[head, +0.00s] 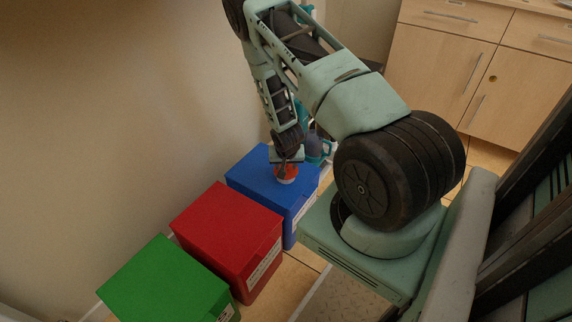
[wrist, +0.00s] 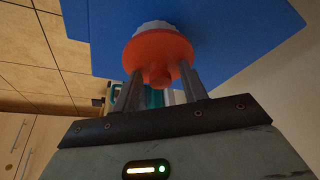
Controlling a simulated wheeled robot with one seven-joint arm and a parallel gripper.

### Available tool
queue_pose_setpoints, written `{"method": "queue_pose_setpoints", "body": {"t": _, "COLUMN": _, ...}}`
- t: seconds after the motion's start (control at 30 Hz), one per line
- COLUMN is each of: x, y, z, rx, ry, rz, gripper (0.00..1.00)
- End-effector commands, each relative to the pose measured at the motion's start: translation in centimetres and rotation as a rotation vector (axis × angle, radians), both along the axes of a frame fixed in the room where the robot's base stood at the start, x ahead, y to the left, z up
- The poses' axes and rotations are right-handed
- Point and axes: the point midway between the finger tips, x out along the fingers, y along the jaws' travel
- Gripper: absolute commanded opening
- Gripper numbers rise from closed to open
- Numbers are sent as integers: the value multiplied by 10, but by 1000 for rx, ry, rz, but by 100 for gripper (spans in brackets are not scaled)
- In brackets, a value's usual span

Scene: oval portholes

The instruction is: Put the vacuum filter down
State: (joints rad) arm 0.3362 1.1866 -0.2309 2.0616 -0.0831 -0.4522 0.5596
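The vacuum filter is an orange-red round piece with a whitish ribbed part. It shows in the head view (head: 286,171) at the top of the blue box (head: 250,180), below my gripper (head: 287,158). In the wrist view the filter (wrist: 158,52) is at the ends of my gripper's grey fingers (wrist: 160,88), which stand apart on its two sides. The fingers appear shut on it, though the filter hides their tips. Its whitish part points toward the blue surface (wrist: 100,35). I cannot tell whether it touches the box.
A red box (head: 225,225) and a green box (head: 160,285) stand in a row with the blue box along the wall. Teal and grey bottle-like things (head: 318,148) are behind the blue box. Wooden cabinets (head: 440,60) stand at the back right, over a tiled floor.

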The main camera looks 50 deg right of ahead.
Motion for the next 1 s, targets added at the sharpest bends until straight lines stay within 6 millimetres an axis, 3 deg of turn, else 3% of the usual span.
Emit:
{"method": "queue_pose_setpoints", "body": {"t": 0.23, "x": -3, "y": 4, "z": 20, "rx": -1, "ry": -1, "rz": 0, "gripper": 43}}
{"method": "queue_pose_setpoints", "body": {"t": 0.5, "x": -17, "y": 21, "z": 73, "rx": 0, "ry": -3, "rz": 1, "gripper": 43}}
{"method": "queue_pose_setpoints", "body": {"t": 0.7, "x": -26, "y": 31, "z": 103, "rx": 0, "ry": -2, "rz": -1, "gripper": 43}}
{"method": "queue_pose_setpoints", "body": {"t": 1.0, "x": -30, "y": 36, "z": 115, "rx": 0, "ry": 0, "rz": 1, "gripper": 43}}
